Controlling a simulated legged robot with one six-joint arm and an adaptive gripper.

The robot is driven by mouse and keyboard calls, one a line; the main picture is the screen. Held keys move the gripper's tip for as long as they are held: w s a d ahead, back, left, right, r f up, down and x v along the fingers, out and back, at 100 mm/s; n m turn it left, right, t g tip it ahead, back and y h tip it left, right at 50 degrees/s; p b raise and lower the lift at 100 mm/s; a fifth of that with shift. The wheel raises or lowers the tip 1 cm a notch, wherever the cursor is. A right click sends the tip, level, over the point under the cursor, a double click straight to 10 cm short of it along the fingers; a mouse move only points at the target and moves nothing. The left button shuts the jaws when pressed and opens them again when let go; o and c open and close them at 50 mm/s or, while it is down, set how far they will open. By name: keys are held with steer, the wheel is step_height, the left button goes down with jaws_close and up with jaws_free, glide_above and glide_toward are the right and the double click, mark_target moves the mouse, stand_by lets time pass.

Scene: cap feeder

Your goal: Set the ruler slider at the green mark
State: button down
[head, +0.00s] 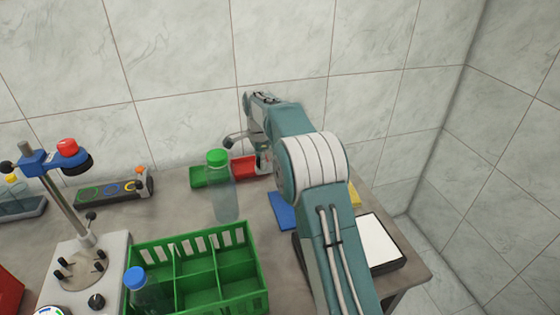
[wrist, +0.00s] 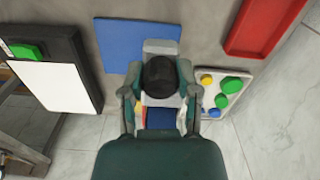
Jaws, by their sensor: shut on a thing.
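In the wrist view, a dark round knob (wrist: 159,76) on a pale grey block sits between the fingers of my gripper (wrist: 160,92), which is shut on it. I take this knobbed piece to be the ruler slider. Small white, red and blue parts show just below it, partly covered by my gripper. The ruler scale and its green mark cannot be made out. In the head view my arm covers this spot, and the slider is hidden.
A blue mat (wrist: 128,42), a red tray (wrist: 262,24), a colour-button panel (wrist: 208,101) and a white-topped dark board (wrist: 56,87) surround my gripper. In the head view, a green-capped bottle (head: 223,195) and a green crate (head: 215,312) stand left of my arm.

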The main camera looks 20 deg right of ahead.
steer(key=shift+w+r, duration=0.15)
steer(key=shift+r, duration=2.1)
steer(key=shift+c, duration=2.4)
jaws_free()
steer(key=shift+f, duration=0.1)
step_height(320, 180, up, 8)
